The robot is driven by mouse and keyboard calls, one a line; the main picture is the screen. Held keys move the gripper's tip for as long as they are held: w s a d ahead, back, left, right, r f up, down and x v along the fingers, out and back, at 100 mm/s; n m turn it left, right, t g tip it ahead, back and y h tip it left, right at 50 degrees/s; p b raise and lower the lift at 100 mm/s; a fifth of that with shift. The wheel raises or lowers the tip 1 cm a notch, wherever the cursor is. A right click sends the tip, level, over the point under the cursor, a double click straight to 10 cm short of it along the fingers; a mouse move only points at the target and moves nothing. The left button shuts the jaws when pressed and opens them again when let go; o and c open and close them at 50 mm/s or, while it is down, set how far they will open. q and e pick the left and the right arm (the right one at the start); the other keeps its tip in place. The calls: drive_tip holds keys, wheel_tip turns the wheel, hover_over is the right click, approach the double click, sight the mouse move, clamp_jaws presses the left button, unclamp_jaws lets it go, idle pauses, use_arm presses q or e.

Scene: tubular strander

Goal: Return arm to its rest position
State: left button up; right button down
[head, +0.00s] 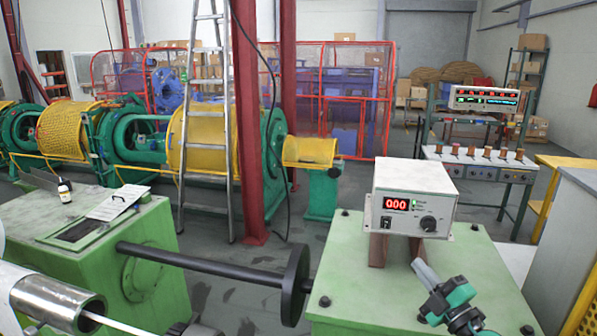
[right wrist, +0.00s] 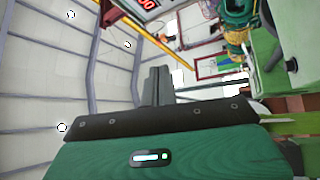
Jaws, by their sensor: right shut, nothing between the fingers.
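My right gripper (head: 417,266) is in the lower right of the head view, in front of the white control box and over the green cabinet top. Its grey fingers are together, with nothing between them. They also show in the right wrist view (right wrist: 156,86), pointing away from the green gripper body. The green and dark wrist of my right arm comes in from the bottom edge. The white control box (head: 413,195) has a red display reading 000 and a black knob. My left gripper is not visible.
The control box stands on brown blocks on the green cabinet (head: 350,285). A black shaft with a disc (head: 295,285) spans the gap to another green cabinet (head: 150,265), which holds a small bottle (head: 64,190) and a paper (head: 118,202). A metal cylinder (head: 58,303) lies lower left.

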drive_tip(key=s+d+f+m+g+h, duration=0.2)
drive_tip(key=s+f+m+g+h, duration=0.1)
drive_tip(key=s+f+m+h, duration=0.5)
drive_tip(key=s+d+f+m+g+h, duration=0.3)
drive_tip(key=s+f+m+h, duration=0.35)
drive_tip(key=m, duration=0.35)
drive_tip(key=s+a+f+g+y, duration=0.2)
drive_tip(key=s+a+f+g, duration=0.15)
drive_tip(key=s, duration=0.35)
drive_tip(key=s+a+f+g+y, duration=0.25)
drive_tip(key=s+a+f, duration=0.2)
drive_tip(key=s, duration=0.35)
drive_tip(key=s+a+f+g+y, duration=0.25)
drive_tip(key=s+f+g, duration=0.2)
drive_tip(key=s, duration=0.25)
wheel_tip(320, 180, down, 32)
drive_tip(key=s+n+g, duration=0.1)
drive_tip(key=s+d+f+g, duration=0.1)
drive_tip(key=s+d+f, duration=0.2)
drive_tip(key=s+f, duration=1.5)
drive_tip(key=shift+s+h, duration=0.35)
drive_tip(key=shift+h, duration=0.1)
